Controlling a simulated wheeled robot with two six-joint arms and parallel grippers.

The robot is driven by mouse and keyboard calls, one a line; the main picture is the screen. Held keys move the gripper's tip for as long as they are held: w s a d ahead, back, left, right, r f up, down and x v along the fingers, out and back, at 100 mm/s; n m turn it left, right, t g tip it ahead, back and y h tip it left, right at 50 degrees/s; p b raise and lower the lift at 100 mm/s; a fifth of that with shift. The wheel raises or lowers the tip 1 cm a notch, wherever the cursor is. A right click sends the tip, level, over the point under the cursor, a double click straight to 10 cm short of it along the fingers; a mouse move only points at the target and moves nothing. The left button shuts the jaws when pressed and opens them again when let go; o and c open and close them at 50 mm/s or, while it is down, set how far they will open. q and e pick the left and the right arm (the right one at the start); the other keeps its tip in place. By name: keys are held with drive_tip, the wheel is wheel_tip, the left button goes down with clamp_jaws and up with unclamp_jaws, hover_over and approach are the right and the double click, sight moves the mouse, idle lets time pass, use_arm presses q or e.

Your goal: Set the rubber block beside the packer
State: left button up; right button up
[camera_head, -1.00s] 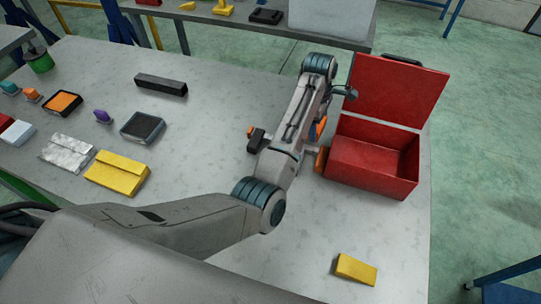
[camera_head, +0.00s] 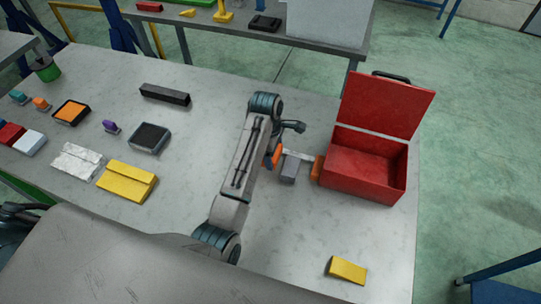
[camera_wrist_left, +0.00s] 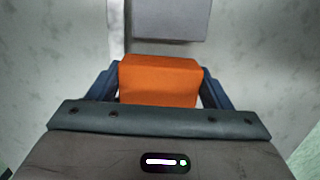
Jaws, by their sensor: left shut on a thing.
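My left gripper (camera_head: 277,158) is shut on an orange block (camera_wrist_left: 158,80), which I take for the rubber block. In the wrist view the block sits between the dark blue fingers. Its orange side also shows in the head view (camera_head: 276,156), just right of my forearm. A grey block (camera_head: 289,170), which may be the packer, lies beside the held block, between it and the red box. Its grey face shows at the top of the wrist view (camera_wrist_left: 170,20), apart from the orange block in the picture. I cannot tell how high the held block is above the table.
An open red box (camera_head: 362,178) stands to the right, with an orange piece (camera_head: 316,170) at its left side. A yellow wedge (camera_head: 347,270) lies near the front. A black bar (camera_head: 164,95), a dark tray (camera_head: 150,137) and a yellow packet (camera_head: 126,181) lie left; bare table lies between.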

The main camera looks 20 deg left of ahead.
use_arm(q)
drive_tip(key=shift+s+a+r+p, duration=0.1)
drive_tip(key=shift+s+a+p, duration=0.3)
drive_tip(key=shift+a, duration=0.2)
wheel_tip(320, 180, down, 3)
drive_tip(key=shift+d+r+p, duration=0.1)
drive_tip(key=shift+d+p, duration=0.05)
drive_tip(key=shift+p, duration=0.55)
drive_tip(key=shift+f, duration=0.35)
drive_tip(key=shift+w+f, duration=0.1)
drive_tip(key=shift+f, duration=0.05)
drive_tip(key=shift+f, duration=0.1)
drive_tip(key=o, duration=0.8)
